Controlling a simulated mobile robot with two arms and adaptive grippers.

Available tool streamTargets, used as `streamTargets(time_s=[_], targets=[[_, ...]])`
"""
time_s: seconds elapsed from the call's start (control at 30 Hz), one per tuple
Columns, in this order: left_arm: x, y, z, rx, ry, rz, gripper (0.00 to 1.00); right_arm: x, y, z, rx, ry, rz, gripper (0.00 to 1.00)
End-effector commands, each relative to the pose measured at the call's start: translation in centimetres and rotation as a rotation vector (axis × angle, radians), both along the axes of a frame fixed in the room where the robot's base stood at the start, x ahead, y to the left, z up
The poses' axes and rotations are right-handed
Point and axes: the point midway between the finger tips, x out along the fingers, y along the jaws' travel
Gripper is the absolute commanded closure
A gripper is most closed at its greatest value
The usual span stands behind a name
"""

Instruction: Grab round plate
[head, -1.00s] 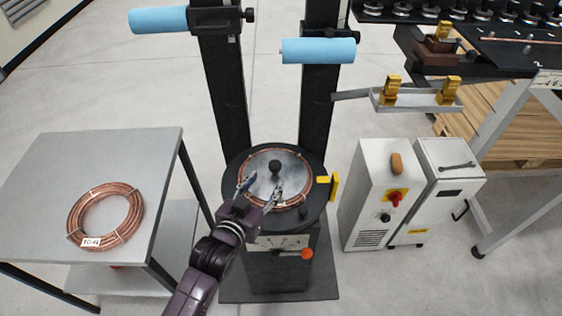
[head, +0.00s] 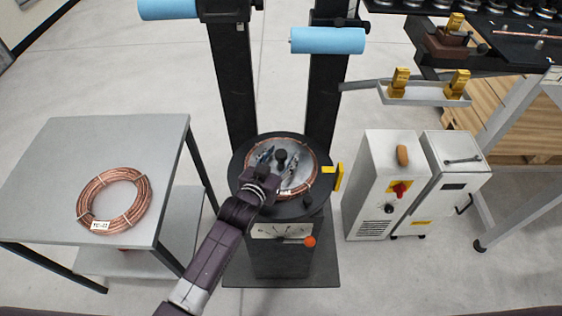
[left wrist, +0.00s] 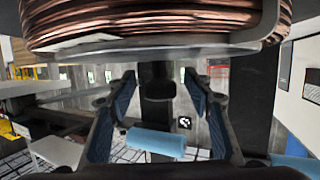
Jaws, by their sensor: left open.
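The round plate (head: 302,168) is a shiny grey disc with a black knob (head: 281,155) at its centre. It lies on a copper tube coil (head: 310,186) on the round black stand. My left gripper (head: 279,159) is open above the plate, its fingers seeming to be on either side of the knob. In the left wrist view the open blue-padded fingers (left wrist: 160,100) have a dark knob-like shape (left wrist: 157,86) between them. A grey rim and copper windings (left wrist: 150,25) fill the top of that view. I cannot tell whether the fingers touch the knob. My right gripper is out of view.
A grey table (head: 95,150) at left holds another copper coil (head: 114,198). Two black posts with blue rollers (head: 328,40) rise behind the stand. A yellow bracket (head: 338,177) is at the stand's right. White cabinets (head: 380,175) stand further right.

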Motion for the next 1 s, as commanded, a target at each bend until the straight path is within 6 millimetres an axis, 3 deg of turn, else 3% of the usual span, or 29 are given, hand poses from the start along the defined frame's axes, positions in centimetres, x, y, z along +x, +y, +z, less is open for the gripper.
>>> streamTargets(time_s=[0.17, 0.6, 1.0], targets=[[-0.01, 0.0, -0.04, 0.0, 0.0, 0.0, 0.53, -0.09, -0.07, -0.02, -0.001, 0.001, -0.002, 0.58], [-0.03, 0.01, -0.05, 0.0, 0.001, 0.0, 1.0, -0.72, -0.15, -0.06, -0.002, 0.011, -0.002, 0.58], [0.05, -0.02, 0.34, -0.002, -0.005, 0.0, 1.0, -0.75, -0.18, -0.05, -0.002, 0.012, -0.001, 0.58]])
